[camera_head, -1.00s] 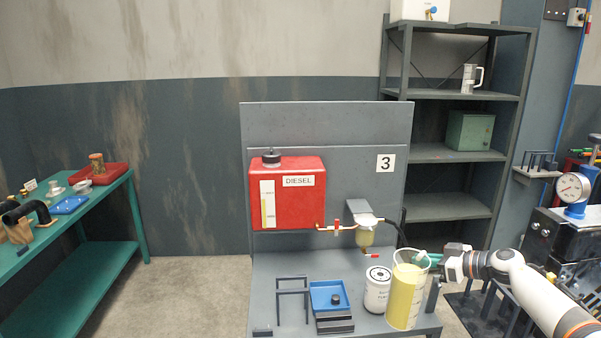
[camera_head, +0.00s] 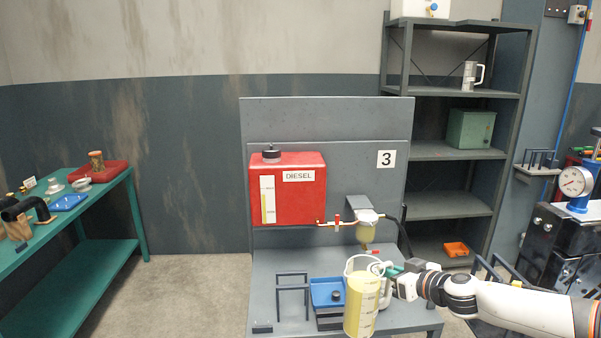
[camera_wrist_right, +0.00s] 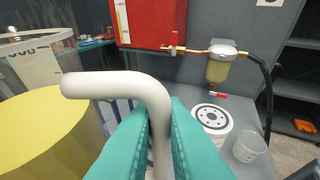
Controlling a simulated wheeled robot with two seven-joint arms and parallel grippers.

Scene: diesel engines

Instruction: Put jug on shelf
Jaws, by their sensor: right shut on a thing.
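A clear jug (camera_head: 361,305) with yellow liquid is at the front of the grey bench in the head view. My right gripper (camera_head: 393,273) is at its upper right. In the wrist view, the teal fingers of this gripper (camera_wrist_right: 158,125) are shut on the jug's white handle (camera_wrist_right: 125,88). The yellow liquid (camera_wrist_right: 45,130) fills the left of that view. The jug looks upright; I cannot tell if its base touches the bench. The grey shelf unit (camera_head: 448,152) stands behind to the right. My left gripper is not in view.
A white filter (camera_wrist_right: 212,117) and an empty clear cup (camera_wrist_right: 250,147) stand on the bench. A white jug (camera_head: 470,76) and a green box (camera_head: 470,128) are on upper shelves. The shelf (camera_head: 450,205) below is bare. A red diesel tank (camera_head: 290,205) is mounted above the bench.

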